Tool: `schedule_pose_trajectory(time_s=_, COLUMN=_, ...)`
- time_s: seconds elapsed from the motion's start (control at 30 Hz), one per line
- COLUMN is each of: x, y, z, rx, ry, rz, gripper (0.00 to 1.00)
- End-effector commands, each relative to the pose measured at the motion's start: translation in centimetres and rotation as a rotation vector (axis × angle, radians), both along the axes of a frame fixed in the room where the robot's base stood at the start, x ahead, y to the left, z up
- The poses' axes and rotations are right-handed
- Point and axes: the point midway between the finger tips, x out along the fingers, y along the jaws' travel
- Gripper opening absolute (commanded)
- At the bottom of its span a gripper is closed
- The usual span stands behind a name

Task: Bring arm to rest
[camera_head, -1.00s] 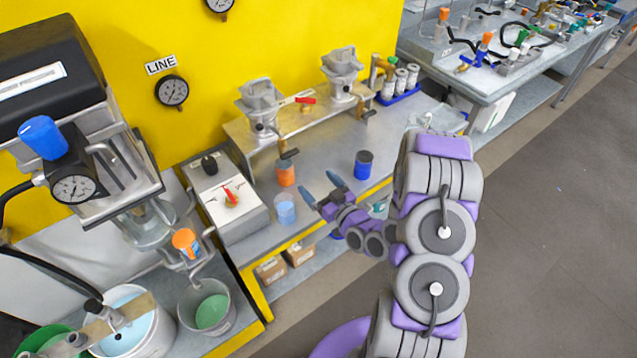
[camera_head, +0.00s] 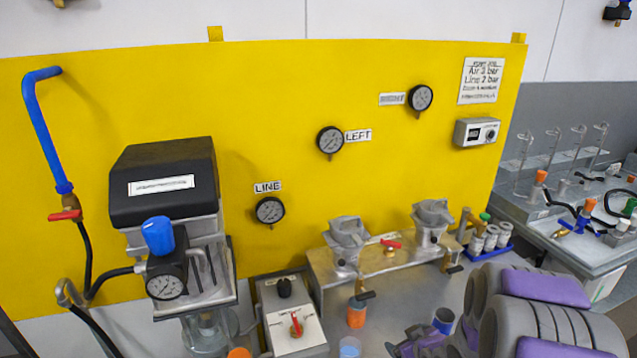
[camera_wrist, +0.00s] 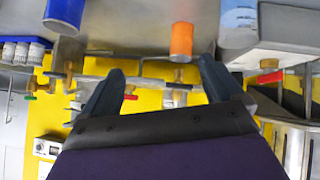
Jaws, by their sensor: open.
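My arm, grey and purple, fills the lower right of the head view. My gripper (camera_head: 408,344) shows at the bottom edge there, beside the dark blue cup (camera_head: 443,320), and is partly cut off. In the wrist view my gripper (camera_wrist: 160,72) has its two dark fingers spread wide with nothing between them. An orange cup (camera_wrist: 181,41) shows beyond the fingers, and the blue cup (camera_wrist: 66,12) is at the upper left. None of these is held.
The metal bench carries a raised stand (camera_head: 385,280) with two grey agitator units. A control box (camera_head: 293,318), a light blue cup (camera_head: 350,347) and a blue tray of vials (camera_head: 490,245) are near. A yellow panel (camera_head: 300,130) with gauges stands behind.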

Motion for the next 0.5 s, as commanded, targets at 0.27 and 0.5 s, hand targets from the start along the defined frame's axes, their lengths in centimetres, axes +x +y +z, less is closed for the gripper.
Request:
schedule_pose_trajectory(time_s=0.27, x=-5.3, y=-1.4, z=5.1, rx=-0.103, ry=0.236, rz=-0.158, gripper=0.94)
schedule_pose_trajectory(time_s=0.5, x=-12.5, y=-0.5, z=9.5, rx=-0.111, ry=0.44, rz=-0.307, gripper=0.94)
